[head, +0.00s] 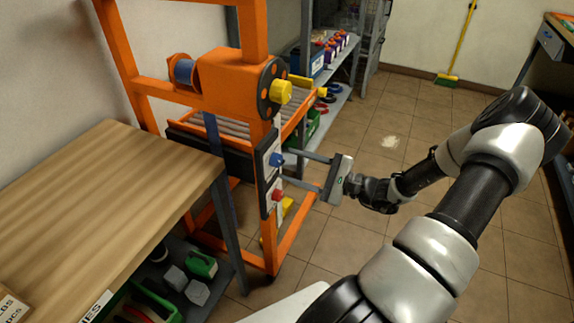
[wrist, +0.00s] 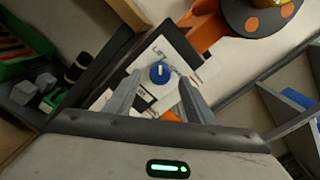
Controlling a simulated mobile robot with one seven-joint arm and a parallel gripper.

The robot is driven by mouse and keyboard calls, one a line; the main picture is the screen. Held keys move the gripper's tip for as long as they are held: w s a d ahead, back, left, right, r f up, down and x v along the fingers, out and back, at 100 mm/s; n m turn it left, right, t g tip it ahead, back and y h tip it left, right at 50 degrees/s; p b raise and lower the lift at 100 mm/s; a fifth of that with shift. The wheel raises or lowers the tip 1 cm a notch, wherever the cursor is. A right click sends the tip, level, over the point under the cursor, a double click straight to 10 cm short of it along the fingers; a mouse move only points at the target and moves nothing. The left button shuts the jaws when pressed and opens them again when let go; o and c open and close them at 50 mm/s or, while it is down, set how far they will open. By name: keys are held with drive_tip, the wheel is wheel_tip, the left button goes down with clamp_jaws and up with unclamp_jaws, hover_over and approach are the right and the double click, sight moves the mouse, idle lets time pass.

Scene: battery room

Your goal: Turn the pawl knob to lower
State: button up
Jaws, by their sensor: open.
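A blue knob (head: 277,159) sits on a white and black panel on the orange frame's upright; in the wrist view the blue knob (wrist: 160,72) shows a white pointer line. A red knob (head: 278,195) is below it on the same upright. The panel lettering is too small to read, so I cannot tell by label which is the pawl knob. My gripper (head: 294,167) is open and empty, its fingers pointing at the panel. In the wrist view the blue knob appears between the fingertips, ahead of them; contact is not clear.
A yellow knob (head: 281,92) on a dark disc with orange dots is above the panel. The orange frame (head: 271,255) carries rollers behind. A wooden bench (head: 110,190) stands at left. Shelves (head: 335,80) stand behind. The tiled floor (head: 400,120) at right is largely clear.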

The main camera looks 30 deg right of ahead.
sight(276, 160)
drive_tip(key=shift+x, duration=1.2)
drive_tip(key=c, duration=1.1)
drive_tip(key=shift+o, duration=0.2)
